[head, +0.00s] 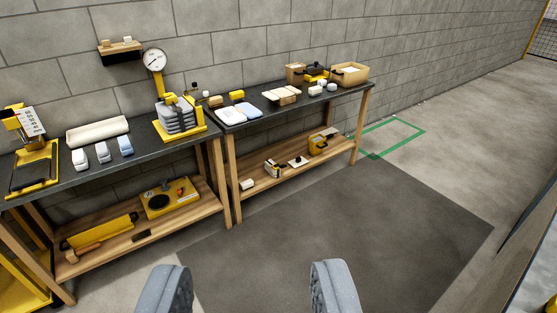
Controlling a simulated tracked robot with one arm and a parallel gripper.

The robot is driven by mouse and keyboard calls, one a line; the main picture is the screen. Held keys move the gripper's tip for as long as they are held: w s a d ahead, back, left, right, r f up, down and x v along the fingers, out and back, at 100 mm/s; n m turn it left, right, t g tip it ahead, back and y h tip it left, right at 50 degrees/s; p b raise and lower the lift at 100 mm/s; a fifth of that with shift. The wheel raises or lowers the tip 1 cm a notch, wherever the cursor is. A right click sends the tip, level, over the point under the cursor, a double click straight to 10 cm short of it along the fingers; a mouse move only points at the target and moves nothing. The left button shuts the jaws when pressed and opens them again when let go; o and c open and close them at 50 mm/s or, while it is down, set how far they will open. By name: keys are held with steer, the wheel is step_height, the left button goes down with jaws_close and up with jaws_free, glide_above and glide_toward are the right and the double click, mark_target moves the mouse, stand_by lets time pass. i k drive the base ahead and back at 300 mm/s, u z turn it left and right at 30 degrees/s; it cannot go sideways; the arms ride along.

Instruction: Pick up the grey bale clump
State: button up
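A grey layered lump (179,115) sits on a yellow stand (183,134) on the left bench, below a round dial. It may be the grey bale clump, but at this distance I cannot be sure. No other grey clump stands out clearly. My gripper (250,272) shows at the bottom of the view as two grey fingers set wide apart. It is open, with only floor showing between the fingers. It is well short of the benches and touches nothing that I can see.
The left bench top (147,143) holds a cream tray (97,130) and small white and blue packets. The right bench top (262,119) holds cloths, boxes and a cardboard tray (349,74). Both lower shelves carry yellow items. A dark floor mat (400,220) lies clear in front. A dark panel edge (530,255) stands at right.

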mark_target(332, 87)
steer(key=i, duration=3.4)
steer(key=u, duration=2.2)
steer(key=k, duration=0.75)
steer(key=z, duration=2.35)
